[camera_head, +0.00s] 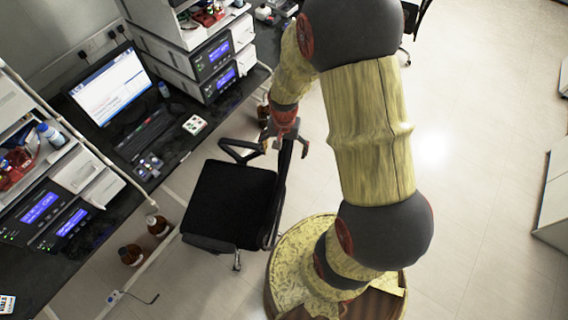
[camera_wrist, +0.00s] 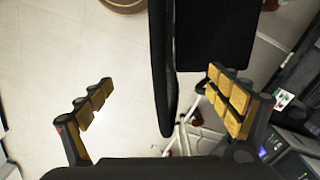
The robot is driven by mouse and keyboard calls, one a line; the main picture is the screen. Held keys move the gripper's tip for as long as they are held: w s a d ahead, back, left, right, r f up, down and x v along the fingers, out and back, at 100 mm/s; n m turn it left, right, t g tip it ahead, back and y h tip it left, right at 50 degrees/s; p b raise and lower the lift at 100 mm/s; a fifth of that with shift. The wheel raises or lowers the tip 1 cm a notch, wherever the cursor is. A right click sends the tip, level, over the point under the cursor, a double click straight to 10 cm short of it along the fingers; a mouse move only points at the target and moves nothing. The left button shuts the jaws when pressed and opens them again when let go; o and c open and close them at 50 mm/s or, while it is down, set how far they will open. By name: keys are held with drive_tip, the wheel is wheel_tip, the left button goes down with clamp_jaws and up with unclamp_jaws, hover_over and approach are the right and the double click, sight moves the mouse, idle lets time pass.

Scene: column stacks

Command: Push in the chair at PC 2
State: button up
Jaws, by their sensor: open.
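A black office chair (camera_head: 228,205) stands in front of the dark bench that holds a lit monitor (camera_head: 109,88). Its seat faces the bench and its backrest is on the side toward me. I cannot read a label saying which PC this is. My gripper (camera_head: 284,148) is at the far end of the chair's backrest in the head view. In the wrist view my gripper (camera_wrist: 165,98) is open, with the thin black backrest (camera_wrist: 162,65) running between its two yellow-padded fingers. Neither finger visibly touches it. The seat (camera_wrist: 215,35) lies on the right finger's side.
The bench (camera_head: 185,135) carries a keyboard, stacked instruments (camera_head: 213,60) and shelves. Brown bottles (camera_head: 131,255) stand on the floor beneath it, left of the chair. Open floor (camera_head: 470,150) lies to the right. Another dark chair is partly visible at the top.

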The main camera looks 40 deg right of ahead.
sight(284, 165)
wheel_tip(284, 165, down, 13)
drive_tip(key=b, duration=0.8)
drive_tip(key=shift+r+b, duration=0.1)
drive_tip(key=shift+b, duration=0.3)
drive_tip(key=shift+c, duration=0.4)
drive_tip(key=c, duration=2.3)
clamp_jaws()
